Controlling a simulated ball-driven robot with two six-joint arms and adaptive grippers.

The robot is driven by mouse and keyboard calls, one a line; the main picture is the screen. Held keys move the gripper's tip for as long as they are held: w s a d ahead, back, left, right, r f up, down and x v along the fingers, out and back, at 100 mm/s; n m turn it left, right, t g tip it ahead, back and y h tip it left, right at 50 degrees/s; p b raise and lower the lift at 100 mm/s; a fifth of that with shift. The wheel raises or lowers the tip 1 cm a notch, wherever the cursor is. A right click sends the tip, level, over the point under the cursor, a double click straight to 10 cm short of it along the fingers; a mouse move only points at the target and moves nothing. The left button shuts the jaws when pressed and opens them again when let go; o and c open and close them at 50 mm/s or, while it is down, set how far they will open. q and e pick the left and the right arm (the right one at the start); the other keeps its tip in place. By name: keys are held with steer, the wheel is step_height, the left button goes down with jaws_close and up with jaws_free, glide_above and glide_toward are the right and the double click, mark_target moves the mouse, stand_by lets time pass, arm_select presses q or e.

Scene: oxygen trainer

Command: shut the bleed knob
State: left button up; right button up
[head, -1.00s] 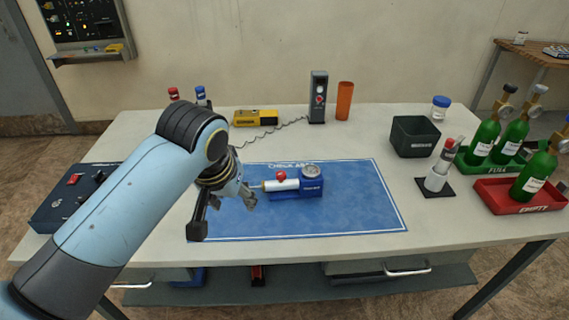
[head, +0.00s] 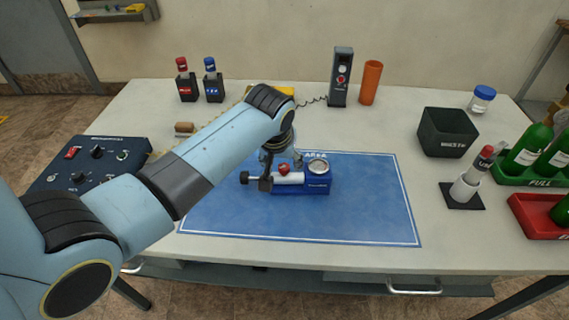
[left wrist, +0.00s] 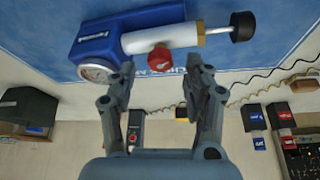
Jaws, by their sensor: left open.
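The bleed knob (head: 284,168) is a small red knob on the white cylinder (head: 288,179) of the blue pump unit (head: 315,184), which lies on the blue mat (head: 350,220). The unit has a round gauge (head: 318,167) at its right and a black end knob (head: 244,177) at its left. My left gripper (head: 279,164) is open at the cylinder, by the red knob. In the left wrist view the red knob (left wrist: 160,58) shows between and just beyond the two spread fingertips (left wrist: 161,70); I see no clear contact. My right gripper is out of view.
A control box (head: 85,165) sits at left, partly behind my left arm. A red and a blue-capped bottle (head: 212,85), a grey device (head: 341,78) and an orange cup (head: 370,82) stand at the back. A dark bin (head: 446,133) and green cylinders (head: 527,150) are at right. The mat's front is clear.

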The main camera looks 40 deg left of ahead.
arm_select(q)
steer(key=shift+x, duration=1)
steer(key=shift+f, duration=0.1)
steer(key=c, duration=0.5)
jaws_close()
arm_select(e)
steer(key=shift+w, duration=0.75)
